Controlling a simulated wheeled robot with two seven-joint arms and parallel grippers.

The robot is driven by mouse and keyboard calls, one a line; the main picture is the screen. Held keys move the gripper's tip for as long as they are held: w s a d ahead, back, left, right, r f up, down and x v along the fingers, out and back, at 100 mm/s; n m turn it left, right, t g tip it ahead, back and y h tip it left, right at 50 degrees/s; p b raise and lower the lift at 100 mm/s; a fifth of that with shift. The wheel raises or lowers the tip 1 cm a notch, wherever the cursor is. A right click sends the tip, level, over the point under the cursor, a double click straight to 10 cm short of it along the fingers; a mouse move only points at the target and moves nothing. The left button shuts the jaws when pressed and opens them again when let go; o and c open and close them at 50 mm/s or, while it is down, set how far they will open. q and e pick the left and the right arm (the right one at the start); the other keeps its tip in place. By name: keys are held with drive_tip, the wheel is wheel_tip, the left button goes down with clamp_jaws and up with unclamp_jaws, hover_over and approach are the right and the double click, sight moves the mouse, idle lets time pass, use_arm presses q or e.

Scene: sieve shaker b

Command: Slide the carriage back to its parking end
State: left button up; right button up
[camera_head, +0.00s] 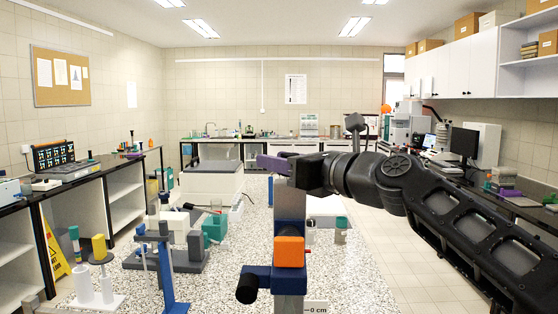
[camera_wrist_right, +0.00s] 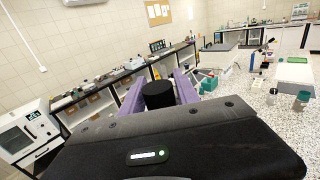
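A grey post-like rail (camera_head: 290,202) stands centrally in the head view, running to the bottom edge. A navy block with an orange block (camera_head: 289,251) on its face sits on it, likely the carriage. A navy arm with a black knob (camera_head: 247,288) juts left from it. A "0 cm" label (camera_head: 316,309) is at the rail's foot. My right gripper (camera_head: 273,163), with purple fingers, is at the rail's upper end, above the orange block. In the wrist view its fingers (camera_wrist_right: 160,88) stand apart with a black cylinder (camera_wrist_right: 158,94) between them; contact is unclear. My left gripper is out of view.
The speckled table (camera_head: 345,270) carries a grey and green device (camera_head: 185,245), a blue stand (camera_head: 165,265) and white posts with a yellow top (camera_head: 99,247) on the left. A large pale box (camera_head: 212,180) is behind. A small jar (camera_head: 340,230) stands right of the rail.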

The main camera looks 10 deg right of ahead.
clamp_jaws()
idle(1.0)
